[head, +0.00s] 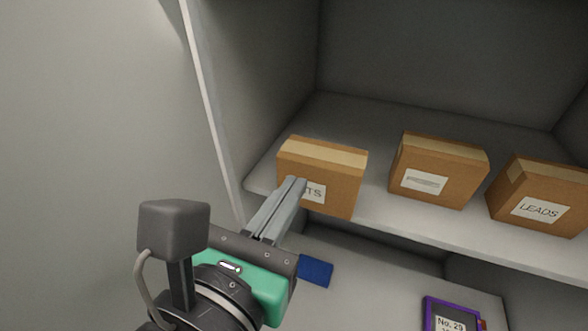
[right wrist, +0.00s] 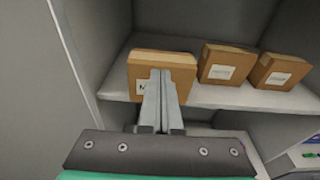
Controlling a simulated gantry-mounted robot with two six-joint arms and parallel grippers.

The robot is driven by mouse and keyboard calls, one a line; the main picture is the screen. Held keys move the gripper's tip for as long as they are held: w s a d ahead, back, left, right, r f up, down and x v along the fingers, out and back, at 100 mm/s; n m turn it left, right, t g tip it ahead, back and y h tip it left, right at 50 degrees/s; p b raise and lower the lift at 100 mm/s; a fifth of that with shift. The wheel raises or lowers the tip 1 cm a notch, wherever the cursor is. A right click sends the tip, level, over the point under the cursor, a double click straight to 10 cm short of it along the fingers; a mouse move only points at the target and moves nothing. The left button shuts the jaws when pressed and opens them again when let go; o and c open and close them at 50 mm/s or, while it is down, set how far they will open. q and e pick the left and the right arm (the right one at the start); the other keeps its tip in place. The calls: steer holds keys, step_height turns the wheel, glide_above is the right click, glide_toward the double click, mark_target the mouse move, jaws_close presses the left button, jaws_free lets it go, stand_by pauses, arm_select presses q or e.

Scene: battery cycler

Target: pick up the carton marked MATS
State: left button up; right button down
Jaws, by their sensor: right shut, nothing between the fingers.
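The leftmost carton (head: 333,181) is brown with pale tape and stands on the shelf near its front edge. Its label shows only "TS" in the head view, with my fingers covering the rest. The same carton shows in the right wrist view (right wrist: 144,70), where an "M" is visible left of the fingers. My right gripper (head: 296,182) is shut and empty, its fingertips in front of the carton's label. It also shows in the right wrist view (right wrist: 161,74). I cannot tell whether the fingertips touch the carton. My left gripper is not in view.
A middle carton (head: 438,170) with an unreadable label and a carton marked LEADS (head: 540,196) stand to the right on the same shelf (head: 389,222). Below lie a blue item (head: 316,270) and a purple-edged item (head: 450,312). A cabinet wall bounds the left side.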

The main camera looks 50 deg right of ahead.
jaws_free()
steer(key=shift+a, duration=0.1)
stand_by(0.3)
